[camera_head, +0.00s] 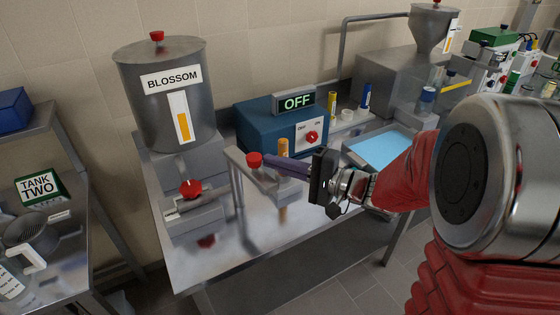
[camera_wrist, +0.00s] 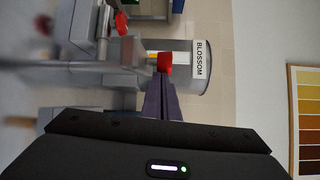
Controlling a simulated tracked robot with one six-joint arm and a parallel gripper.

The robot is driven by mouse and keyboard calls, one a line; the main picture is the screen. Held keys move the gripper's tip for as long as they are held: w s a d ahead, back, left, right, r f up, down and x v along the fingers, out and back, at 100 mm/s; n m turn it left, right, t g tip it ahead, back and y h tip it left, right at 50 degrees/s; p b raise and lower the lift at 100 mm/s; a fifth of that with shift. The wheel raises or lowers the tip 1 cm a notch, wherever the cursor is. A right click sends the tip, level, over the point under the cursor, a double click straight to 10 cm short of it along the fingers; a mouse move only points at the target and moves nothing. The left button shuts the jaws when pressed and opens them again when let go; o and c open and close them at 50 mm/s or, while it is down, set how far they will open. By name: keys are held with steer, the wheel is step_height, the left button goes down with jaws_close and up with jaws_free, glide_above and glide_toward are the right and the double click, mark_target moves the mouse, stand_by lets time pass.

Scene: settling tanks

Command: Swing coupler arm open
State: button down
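The coupler arm (camera_head: 268,184) looks like a grey bar above the metal bench, with a red knob (camera_head: 254,159) upright on it. An orange-tan cylinder (camera_head: 283,149) stands at its right end. My gripper (camera_head: 266,161) reaches in from the right, its dark purple fingers level and their tips at the knob. In the wrist view the fingers (camera_wrist: 163,78) lie close together, with the red knob (camera_wrist: 165,62) right at their tips. I see no clear gap between them. Whether they touch the knob is not clear.
The BLOSSOM tank (camera_head: 170,100) stands behind left, with a red-knobbed valve block (camera_head: 190,200) in front. A blue control box (camera_head: 265,125) reading OFF is behind the arm. A blue-surfaced tray (camera_head: 378,148) lies to the right. The bench front (camera_head: 240,245) is clear.

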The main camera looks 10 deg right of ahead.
steer(key=s+d, duration=0.3)
steer(key=s, duration=0.5)
steer(key=shift+s+d, duration=0.3)
steer(key=shift+s, duration=0.1)
steer(key=shift+f, duration=0.15)
stand_by(0.6)
